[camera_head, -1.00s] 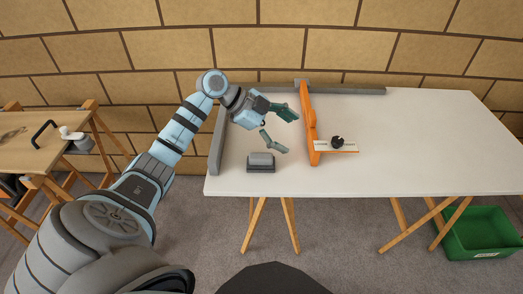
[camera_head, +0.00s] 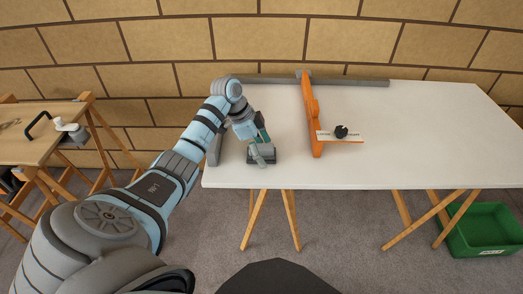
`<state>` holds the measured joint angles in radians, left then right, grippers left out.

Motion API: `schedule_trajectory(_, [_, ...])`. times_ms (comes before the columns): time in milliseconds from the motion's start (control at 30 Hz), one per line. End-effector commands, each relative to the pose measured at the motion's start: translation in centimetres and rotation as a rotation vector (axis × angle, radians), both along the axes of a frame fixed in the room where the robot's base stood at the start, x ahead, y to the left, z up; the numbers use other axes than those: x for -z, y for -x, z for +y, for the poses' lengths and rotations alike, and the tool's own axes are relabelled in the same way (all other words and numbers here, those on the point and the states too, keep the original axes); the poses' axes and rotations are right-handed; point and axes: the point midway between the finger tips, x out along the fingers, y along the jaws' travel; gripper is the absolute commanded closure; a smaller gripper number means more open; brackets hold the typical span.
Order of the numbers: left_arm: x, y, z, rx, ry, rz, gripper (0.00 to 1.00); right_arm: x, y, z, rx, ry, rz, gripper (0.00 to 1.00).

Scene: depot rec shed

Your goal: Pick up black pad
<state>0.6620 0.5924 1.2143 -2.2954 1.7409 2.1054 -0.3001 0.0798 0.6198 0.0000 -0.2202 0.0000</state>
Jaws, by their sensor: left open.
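My right gripper is not in view.
An orange bar (camera_head: 312,115) stands right of the pad, with a white strip (camera_head: 352,138) bearing a black knob (camera_head: 341,131). Grey rails (camera_head: 350,82) run along the back and left edges. A green crate (camera_head: 485,232) is on the floor. The table's right side is clear.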

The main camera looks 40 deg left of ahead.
Motion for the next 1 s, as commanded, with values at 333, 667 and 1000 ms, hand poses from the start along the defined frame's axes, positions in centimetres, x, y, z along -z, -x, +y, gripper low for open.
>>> schedule_trajectory(333, [-0.1,0.0,0.0,0.000,0.000,-0.001,0.57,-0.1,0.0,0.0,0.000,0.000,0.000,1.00])
schedule_trajectory(667, [-0.2,0.0,0.0,0.000,0.000,-0.001,0.84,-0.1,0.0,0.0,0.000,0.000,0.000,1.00])
schedule_trajectory(1000, [-4.1,-0.1,0.0,0.001,0.000,-0.005,0.84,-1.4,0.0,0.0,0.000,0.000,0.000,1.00])
